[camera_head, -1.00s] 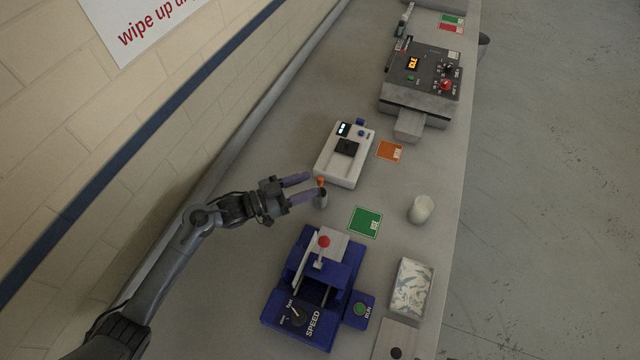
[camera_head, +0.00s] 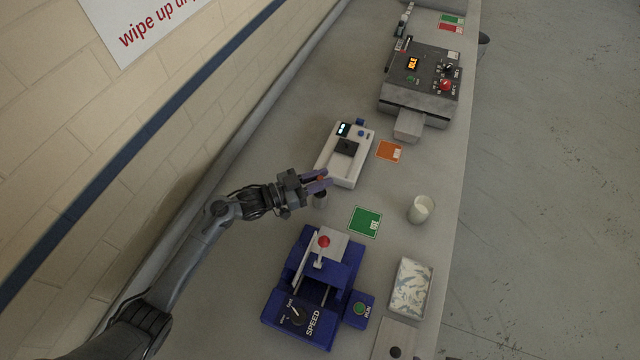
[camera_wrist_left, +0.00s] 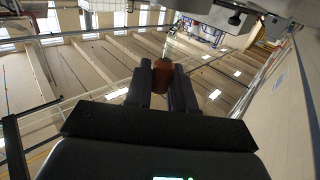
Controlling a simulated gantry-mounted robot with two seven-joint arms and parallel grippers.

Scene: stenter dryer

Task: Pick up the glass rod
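The glass rod shows mainly as its orange-brown end (camera_head: 321,179), with a small grey holder (camera_head: 320,200) just below it on the bench. In the left wrist view the orange-brown end (camera_wrist_left: 163,76) sits between the two fingertips, and a thin clear length runs beyond it. My left gripper (camera_head: 322,181) reaches in from the left, its purple fingers closed against both sides of that end. The fingers hide part of the rod, and I cannot tell whether its lower end is still inside the holder. My right gripper is not in view.
A white device (camera_head: 335,166) stands just behind the gripper. A blue machine (camera_head: 300,310) with a red knob stands in front. A green card (camera_head: 365,222), a white cup (camera_head: 420,210) and a patterned tray (camera_head: 411,288) lie to the right. The wall borders the bench at left.

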